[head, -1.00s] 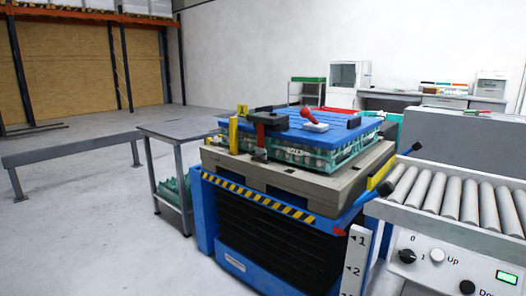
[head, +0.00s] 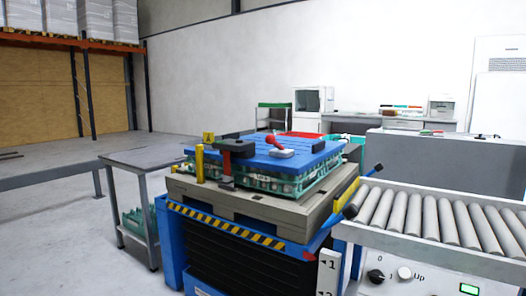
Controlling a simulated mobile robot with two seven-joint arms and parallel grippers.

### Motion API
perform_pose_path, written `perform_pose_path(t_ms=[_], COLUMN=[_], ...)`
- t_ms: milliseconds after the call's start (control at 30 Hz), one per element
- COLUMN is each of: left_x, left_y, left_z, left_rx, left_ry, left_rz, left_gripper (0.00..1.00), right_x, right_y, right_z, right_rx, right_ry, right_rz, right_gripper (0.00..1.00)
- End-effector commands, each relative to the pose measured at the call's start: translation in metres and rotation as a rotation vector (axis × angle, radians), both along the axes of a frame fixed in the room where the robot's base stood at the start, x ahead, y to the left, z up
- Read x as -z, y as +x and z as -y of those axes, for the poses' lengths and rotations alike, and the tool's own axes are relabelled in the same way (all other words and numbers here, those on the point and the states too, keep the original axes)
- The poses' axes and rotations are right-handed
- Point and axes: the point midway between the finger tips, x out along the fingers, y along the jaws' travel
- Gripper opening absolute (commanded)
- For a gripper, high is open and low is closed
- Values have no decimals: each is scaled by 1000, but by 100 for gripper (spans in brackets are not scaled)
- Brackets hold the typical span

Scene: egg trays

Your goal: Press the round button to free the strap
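A stack of green egg trays (head: 290,184) under a blue lid (head: 310,161) sits on a grey-brown pallet on a blue lift table. At its near left corner, a red band (head: 226,166) hangs down the side, with a dark grey block (head: 233,147) above and a small dark piece (head: 227,183) below. Whether this is the strap I cannot tell. A round white button (head: 404,273) marked "Up" is on the conveyor's control panel, beside a round black knob (head: 375,276). I cannot tell which round control the task means. Neither gripper is in view.
A red-and-white hand tool (head: 280,150) lies on the lid. A yellow post (head: 200,163) stands at the pallet's left corner. A roller conveyor (head: 430,215) is on the right, a grey side table (head: 155,158) on the left. Open floor lies at the left.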

Motion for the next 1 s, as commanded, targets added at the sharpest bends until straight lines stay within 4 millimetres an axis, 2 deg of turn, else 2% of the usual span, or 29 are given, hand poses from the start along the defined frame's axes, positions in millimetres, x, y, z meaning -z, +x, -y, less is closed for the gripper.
perform_pose_path(t_ms=[33, 300, 1000], left_x=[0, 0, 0], left_y=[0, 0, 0], left_z=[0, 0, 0], left_rx=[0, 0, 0], left_ry=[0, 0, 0], left_rz=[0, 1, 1], left_gripper=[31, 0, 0], right_x=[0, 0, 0], right_y=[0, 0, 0], right_z=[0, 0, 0], right_rx=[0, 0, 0], right_ry=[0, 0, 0], right_rz=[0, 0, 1], right_gripper=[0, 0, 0])
